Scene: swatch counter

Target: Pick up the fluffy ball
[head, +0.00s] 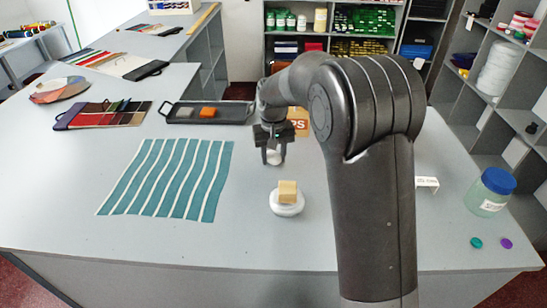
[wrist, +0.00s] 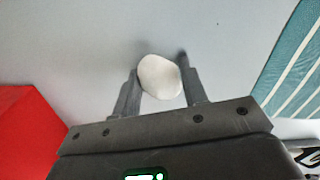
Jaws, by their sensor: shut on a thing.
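The fluffy ball (wrist: 160,77) is white and rounded, held between the two fingers of my gripper (wrist: 158,88) in the wrist view. In the head view my gripper (head: 273,155) points down over the grey counter, shut on the ball (head: 274,157), which shows low between the fingertips. I cannot tell for sure whether the ball is clear of the counter.
A white round dish (head: 287,209) with a tan block (head: 288,191) stands nearer on the counter (head: 180,250). A teal striped cloth (head: 170,180) lies left. A dark tray (head: 235,113) is behind. A blue-lidded jar (head: 489,195) stands right. A red thing (wrist: 30,135) is beside my gripper.

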